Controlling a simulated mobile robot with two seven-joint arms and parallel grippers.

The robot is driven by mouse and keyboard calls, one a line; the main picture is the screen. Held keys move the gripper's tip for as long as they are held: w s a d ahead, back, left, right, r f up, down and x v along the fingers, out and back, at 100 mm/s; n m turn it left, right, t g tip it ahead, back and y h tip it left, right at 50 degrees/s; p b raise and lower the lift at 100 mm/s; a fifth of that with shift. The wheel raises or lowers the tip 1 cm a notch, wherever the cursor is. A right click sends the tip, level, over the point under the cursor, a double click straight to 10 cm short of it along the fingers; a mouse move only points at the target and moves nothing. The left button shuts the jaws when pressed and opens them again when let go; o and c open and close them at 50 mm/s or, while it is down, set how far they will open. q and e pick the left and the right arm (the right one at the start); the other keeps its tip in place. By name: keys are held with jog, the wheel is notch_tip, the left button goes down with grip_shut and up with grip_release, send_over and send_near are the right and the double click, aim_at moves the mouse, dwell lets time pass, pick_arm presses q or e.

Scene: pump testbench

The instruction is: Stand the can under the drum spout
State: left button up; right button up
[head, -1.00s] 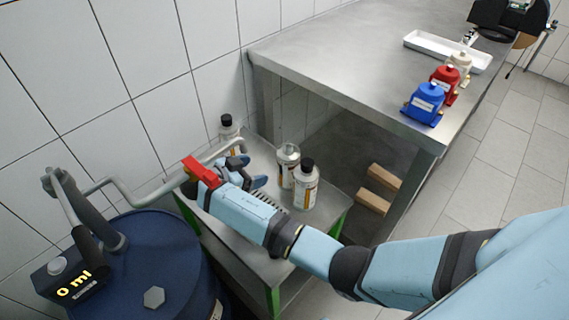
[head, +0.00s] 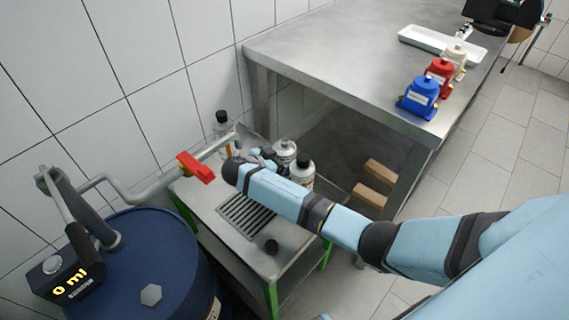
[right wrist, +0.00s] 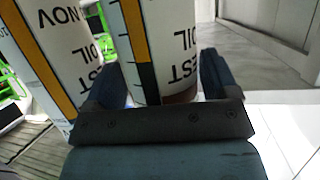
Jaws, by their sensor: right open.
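The drum spout is a grey pipe (head: 140,195) with a red valve lever (head: 196,168), reaching from the blue drum (head: 150,262) over the metal stand. A white can with a bare silver top (head: 285,149) stands at the back of the stand. My right gripper (head: 268,157) is open beside it. In the right wrist view, the open right gripper (right wrist: 160,90) has a test oil can (right wrist: 163,45) between its fingers, apparently the silver-topped one. Contact is unclear. A second can (right wrist: 50,60) is close on the left. My left gripper is out of view.
A black-capped can (head: 302,172) stands just in front of the silver-topped one. Another (head: 222,125) stands near the wall. The workbench (head: 330,65) rises behind. The drum display reads 0 ml.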

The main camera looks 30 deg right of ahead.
jog(key=shift+a, duration=0.1)
jog(key=c, duration=0.8)
jog(key=shift+r, duration=0.15)
